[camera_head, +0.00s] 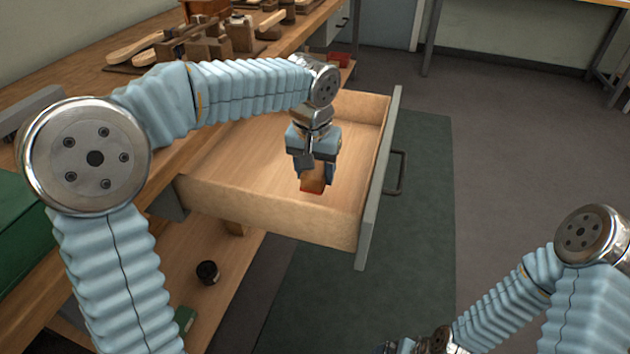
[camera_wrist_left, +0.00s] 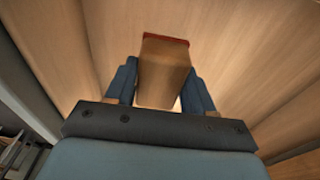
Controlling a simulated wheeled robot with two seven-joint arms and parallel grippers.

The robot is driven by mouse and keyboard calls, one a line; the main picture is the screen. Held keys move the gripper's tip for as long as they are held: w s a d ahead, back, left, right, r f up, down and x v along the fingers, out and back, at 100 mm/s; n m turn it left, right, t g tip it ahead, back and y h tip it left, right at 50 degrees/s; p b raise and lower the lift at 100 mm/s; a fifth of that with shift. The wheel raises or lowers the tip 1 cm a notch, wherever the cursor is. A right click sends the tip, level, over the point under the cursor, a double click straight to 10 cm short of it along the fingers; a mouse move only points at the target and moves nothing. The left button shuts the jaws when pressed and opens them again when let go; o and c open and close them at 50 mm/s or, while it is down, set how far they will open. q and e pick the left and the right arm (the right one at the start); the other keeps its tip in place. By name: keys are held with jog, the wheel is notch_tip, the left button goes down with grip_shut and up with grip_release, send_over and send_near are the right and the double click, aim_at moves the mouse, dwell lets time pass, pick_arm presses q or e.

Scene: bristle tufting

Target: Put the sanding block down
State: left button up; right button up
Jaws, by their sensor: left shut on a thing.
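The sanding block (camera_head: 313,179) is a brown wooden block with a red lower face. My left gripper (camera_head: 314,172) is shut on it and holds it over the open drawer (camera_head: 270,200). In the left wrist view the block (camera_wrist_left: 163,70) sits between the two blue fingers, its red edge at the far end, with the wooden drawer inside around it. I cannot tell whether the block touches the drawer floor. My right gripper (camera_head: 420,345) is partly cut off at the bottom edge, and its fingers cannot be made out.
The drawer front (camera_head: 377,190) with its dark handle sticks out over a green mat (camera_head: 420,230). The drawer floor around the block looks empty. Wooden brushes and blocks (camera_head: 205,45) crowd the bench at the back. A dark jar (camera_head: 207,272) stands on the lower shelf.

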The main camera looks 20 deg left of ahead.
aim_at(315, 183)
pick_arm(q)
jog(key=shift+w+a+f, duration=0.15)
jog(key=shift+w+f, duration=0.25)
jog(key=shift+f, duration=0.1)
jog(key=f, duration=0.3)
jog(key=shift+w+f, duration=0.2)
jog(key=shift+f, duration=0.05)
jog(key=shift+f+b, duration=0.15)
jog(key=shift+b, duration=0.15)
jog(key=o, duration=1.1)
